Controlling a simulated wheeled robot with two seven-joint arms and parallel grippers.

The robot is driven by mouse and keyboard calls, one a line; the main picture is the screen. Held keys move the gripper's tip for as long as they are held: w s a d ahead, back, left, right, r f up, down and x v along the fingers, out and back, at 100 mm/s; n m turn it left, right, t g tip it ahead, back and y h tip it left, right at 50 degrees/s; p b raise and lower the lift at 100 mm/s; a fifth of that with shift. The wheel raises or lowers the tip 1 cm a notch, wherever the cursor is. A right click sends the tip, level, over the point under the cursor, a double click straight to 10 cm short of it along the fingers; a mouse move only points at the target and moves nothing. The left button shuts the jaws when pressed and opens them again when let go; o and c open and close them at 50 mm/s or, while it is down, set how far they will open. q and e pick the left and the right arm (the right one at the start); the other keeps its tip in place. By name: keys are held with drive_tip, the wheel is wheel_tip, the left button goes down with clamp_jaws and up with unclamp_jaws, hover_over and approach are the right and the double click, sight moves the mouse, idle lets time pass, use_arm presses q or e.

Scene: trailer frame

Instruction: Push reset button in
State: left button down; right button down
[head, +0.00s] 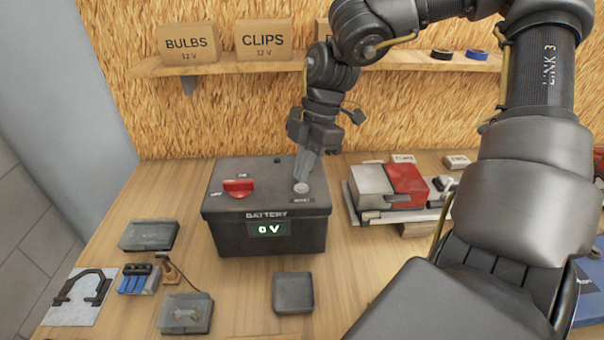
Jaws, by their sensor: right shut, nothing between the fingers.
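The reset button (301,187) is a small pale round button on the top right of the black battery box (265,235). A label sits just in front of it. My right gripper (304,178) points down with its fingers together and empty, its tips right at the button. I cannot tell whether the tips touch it or how far the button is pressed. A red rotary switch (238,187) is on the box's top left, and the display (268,229) on the front reads 0 V. My left gripper is not in view.
A red and grey device (390,186) stands right of the battery box. Grey boxes (148,235) and blue parts (138,279) lie at the left, and a small dark box (293,292) in front. A shelf (225,65) with cartons runs behind my right arm.

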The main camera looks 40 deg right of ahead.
sight(303, 186)
wheel_tip(303, 186, up, 6)
drive_tip(key=p, duration=0.3)
drive_tip(key=shift+f, duration=0.25)
idle(0.4)
